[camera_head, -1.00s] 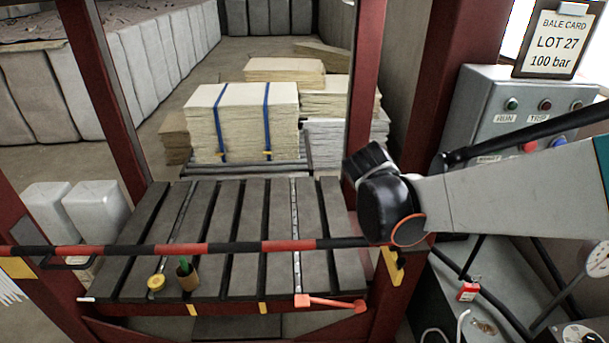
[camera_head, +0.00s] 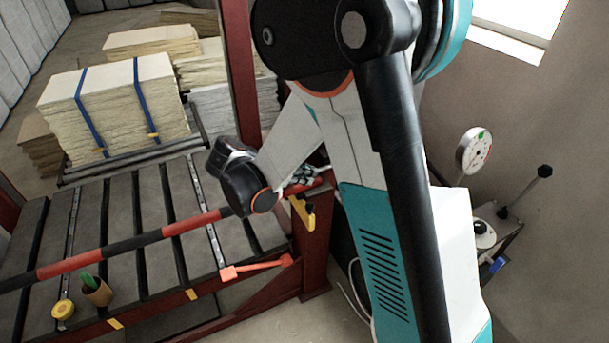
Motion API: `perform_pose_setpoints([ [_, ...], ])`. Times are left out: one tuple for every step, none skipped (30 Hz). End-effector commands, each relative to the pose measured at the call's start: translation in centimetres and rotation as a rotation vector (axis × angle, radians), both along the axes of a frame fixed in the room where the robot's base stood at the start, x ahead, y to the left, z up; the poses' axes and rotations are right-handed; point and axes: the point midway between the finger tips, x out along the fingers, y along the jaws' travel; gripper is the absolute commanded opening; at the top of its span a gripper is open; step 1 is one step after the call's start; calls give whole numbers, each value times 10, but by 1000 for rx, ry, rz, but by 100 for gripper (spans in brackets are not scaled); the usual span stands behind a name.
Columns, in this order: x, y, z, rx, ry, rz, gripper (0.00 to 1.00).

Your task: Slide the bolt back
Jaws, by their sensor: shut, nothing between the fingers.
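A bar striped red and black (camera_head: 135,242) crosses the front of the slatted press bed and runs to the red right post (camera_head: 312,240). A yellow bracket (camera_head: 303,212) is fixed on that post, close to the bar's end. No separate bolt can be told apart; my arm hides part of the bar's right end. My gripper (camera_head: 303,178) shows small and partly covered behind my arm, at the post just above the yellow bracket. It is shut and empty. Whether it touches the bar or bracket cannot be told.
An orange lever (camera_head: 256,268) lies at the bed's front edge. A yellow tape measure (camera_head: 63,309) and a pot (camera_head: 98,292) with a green item stand at the left. Strapped sheets (camera_head: 115,110) are stacked behind. A round gauge (camera_head: 474,150) stands at the right.

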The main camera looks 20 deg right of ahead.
Motion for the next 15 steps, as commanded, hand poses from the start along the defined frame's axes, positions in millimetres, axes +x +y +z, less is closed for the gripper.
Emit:
perform_pose_setpoints([
  [1,-9,-10,0,0,-4,0],
  [2,-14,-13,0,0,-3,0],
  [3,-21,-18,0,-1,-3,0],
  [4,-25,-22,0,-1,-4,0],
  [5,-30,-25,0,-1,-4,0],
  [6,-36,-30,0,0,-3,0],
  [7,-41,-34,1,0,-3,0],
  [8,-45,-37,1,0,-4,0],
  [9,-51,-41,1,-1,-3,0],
  [9,-55,-42,0,-2,-3,0],
  [10,-60,-42,1,-1,-3,0],
  [11,-66,-43,1,0,-3,0],
  [12,-70,-43,1,-1,-2,0],
  [13,-73,-43,1,-1,-2,0],
  [14,-77,-44,1,-2,-3,0],
])
